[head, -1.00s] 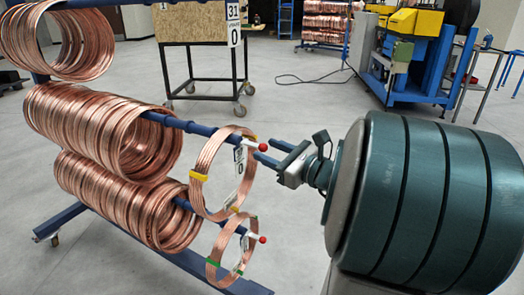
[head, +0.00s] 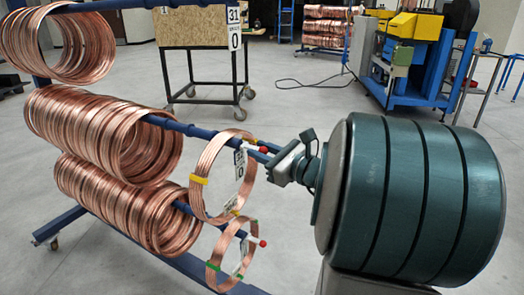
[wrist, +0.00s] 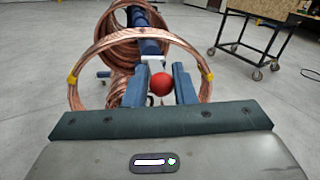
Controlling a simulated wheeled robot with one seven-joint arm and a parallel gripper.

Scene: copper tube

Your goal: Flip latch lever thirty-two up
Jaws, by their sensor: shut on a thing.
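The latch lever with a red ball tip (head: 264,151) is at the end of the middle blue rod (head: 185,126). A second red-tipped lever (head: 262,243) is at the end of the rod below. My gripper (head: 258,146) is at the upper of these two levers, its dark fingers at the ball. In the wrist view, the red ball (wrist: 161,84) sits between the two fingers, and my gripper (wrist: 160,75) is shut on this lever. The lever lies roughly in line with the rod. The tag (head: 240,165) beside it shows a 0; its number is too small to read.
A copper coil with yellow tape (head: 199,180) hangs around the rod end near my fingers. A smaller coil with green tape (head: 213,266) hangs below. More coils fill the rack at left. A wooden-sided cart (head: 190,27) stands behind.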

